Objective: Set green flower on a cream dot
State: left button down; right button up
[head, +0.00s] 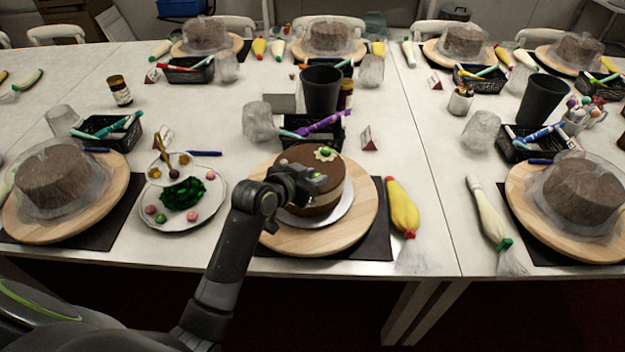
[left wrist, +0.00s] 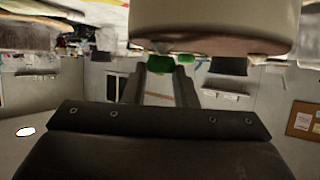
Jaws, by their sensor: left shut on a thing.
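The chocolate cake (head: 300,156) stands on a silver board on a wooden turntable (head: 356,222). A cream dot (head: 319,155) with a green piece on it is on the cake's top, toward the back right. My left gripper (head: 317,177) is over the front right of the cake. It is shut on a small green flower (left wrist: 160,63), which shows green between the fingers in the left wrist view. The gripper hides part of the cake's front and top. The cake's pale side (left wrist: 215,22) fills the top right of the wrist view. My right gripper is not in view.
A plate (head: 213,206) with green and pink decorations stands left of the turntable. A yellow piping bag (head: 403,207) lies to its right. A black basket (head: 325,132) and dark cup (head: 321,90) stand behind the cake. Wrapped cakes on turntables stand at both sides.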

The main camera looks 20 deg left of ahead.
pick_arm(q)
jog(key=shift+f, duration=0.6)
jog(key=c, duration=1.2)
grip_release()
jog(key=shift+f, duration=0.15)
jog(key=shift+o, duration=0.2)
jog(key=shift+r, duration=0.25)
jog(key=v, duration=1.2)
jog(key=shift+f, duration=0.1)
